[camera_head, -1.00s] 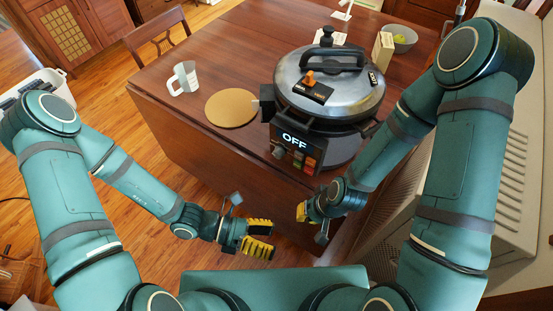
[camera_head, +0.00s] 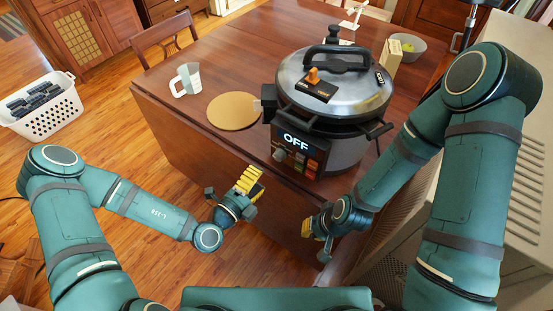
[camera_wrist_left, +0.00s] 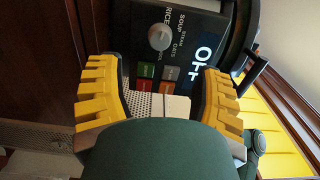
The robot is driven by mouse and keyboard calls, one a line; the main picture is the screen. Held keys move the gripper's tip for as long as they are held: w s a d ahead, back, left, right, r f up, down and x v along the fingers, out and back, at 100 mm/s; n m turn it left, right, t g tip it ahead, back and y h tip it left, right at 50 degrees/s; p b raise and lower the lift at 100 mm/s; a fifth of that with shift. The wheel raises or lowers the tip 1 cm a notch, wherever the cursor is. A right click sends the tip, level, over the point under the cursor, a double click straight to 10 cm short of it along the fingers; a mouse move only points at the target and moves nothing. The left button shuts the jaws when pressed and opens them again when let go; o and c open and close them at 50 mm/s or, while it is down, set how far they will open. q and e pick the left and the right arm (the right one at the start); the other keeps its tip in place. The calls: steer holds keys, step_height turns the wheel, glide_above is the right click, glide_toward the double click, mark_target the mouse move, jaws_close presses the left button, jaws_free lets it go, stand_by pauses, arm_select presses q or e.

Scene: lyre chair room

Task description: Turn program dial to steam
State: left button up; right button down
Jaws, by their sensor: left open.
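The multicooker (camera_head: 330,95) stands on the table with its lid closed, and its front display (camera_head: 295,142) reads OFF. The round grey program dial (camera_head: 279,155) is left of the coloured buttons. In the left wrist view the dial (camera_wrist_left: 160,37) is ringed by labels including RICE, SOUP, STEAM and OATS; its pointer is too small to read. My left gripper (camera_head: 250,179) has yellow fingers, is open and empty, and sits in front of and below the dial, apart from it. My right gripper (camera_head: 307,227) hangs low before the table's front edge; its jaws are partly hidden.
The wooden table (camera_head: 160,115) carries a round tan board (camera_head: 233,111), a measuring cup (camera_head: 186,79), a bowl (camera_head: 405,48) and a small box (camera_head: 387,57). A white basket (camera_head: 45,112) is on the left. A beige cabinet (camera_head: 500,180) stands close on the right.

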mark_target(277, 158)
arm_select(q)
steer(key=b+x, duration=0.1)
steer(key=x, duration=0.8)
steer(key=shift+o, duration=0.2)
steer(key=shift+s, duration=0.1)
jaws_close()
